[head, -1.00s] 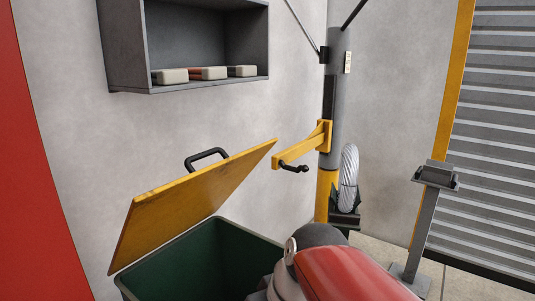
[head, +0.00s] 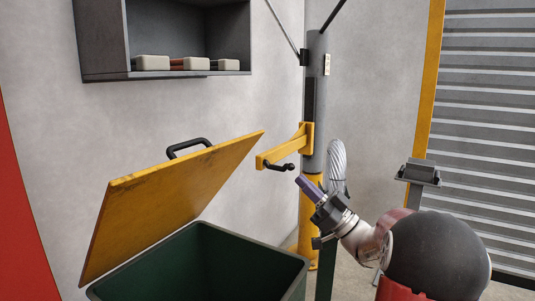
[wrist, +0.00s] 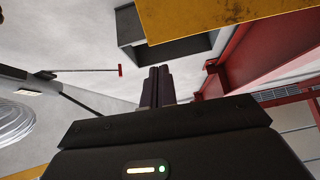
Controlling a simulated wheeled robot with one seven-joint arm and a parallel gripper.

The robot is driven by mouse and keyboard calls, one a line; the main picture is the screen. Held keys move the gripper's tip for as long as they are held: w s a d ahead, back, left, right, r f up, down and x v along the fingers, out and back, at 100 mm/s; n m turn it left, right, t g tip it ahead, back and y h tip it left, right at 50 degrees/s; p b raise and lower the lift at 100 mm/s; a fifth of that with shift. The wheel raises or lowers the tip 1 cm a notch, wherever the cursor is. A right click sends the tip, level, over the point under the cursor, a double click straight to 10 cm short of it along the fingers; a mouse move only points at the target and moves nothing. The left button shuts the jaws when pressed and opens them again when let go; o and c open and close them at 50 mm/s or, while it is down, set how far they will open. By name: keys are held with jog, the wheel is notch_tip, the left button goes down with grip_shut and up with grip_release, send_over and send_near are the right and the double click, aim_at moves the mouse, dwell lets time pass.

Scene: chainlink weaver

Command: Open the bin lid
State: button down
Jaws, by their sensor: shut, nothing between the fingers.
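The bin lid (head: 170,205) is a yellow panel with a black handle (head: 188,148) on its far side. It stands raised and tilted above the dark green bin (head: 250,243), whose inside shows. My gripper (head: 301,181) is to the right of the lid, apart from it, near the grey post. Its purple fingers are shut with nothing between them. In the wrist view, the shut fingers (wrist: 157,85) point away from the camera, and a yellow panel edge (wrist: 220,15) crosses the top; it appears to be the lid.
A grey wall shelf (head: 165,75) holds several small blocks above the lid. A grey and yellow post (head: 314,110) with a yellow arm (head: 283,150) stands behind my gripper. A coil (head: 337,160) and a pedestal (head: 418,175) are to the right.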

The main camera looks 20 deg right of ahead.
aim_at(261, 133)
jog(key=p+x, duration=0.1)
jog(key=x, duration=0.3)
jog(key=p+x, duration=0.1)
jog(key=x, duration=0.4)
jog(key=d+p+x, duration=0.1)
jog(key=x, duration=0.3)
jog(key=shift+w+a+r+p, duration=0.2)
jog(key=shift+r+p, duration=0.1)
jog(key=shift+r, duration=0.2)
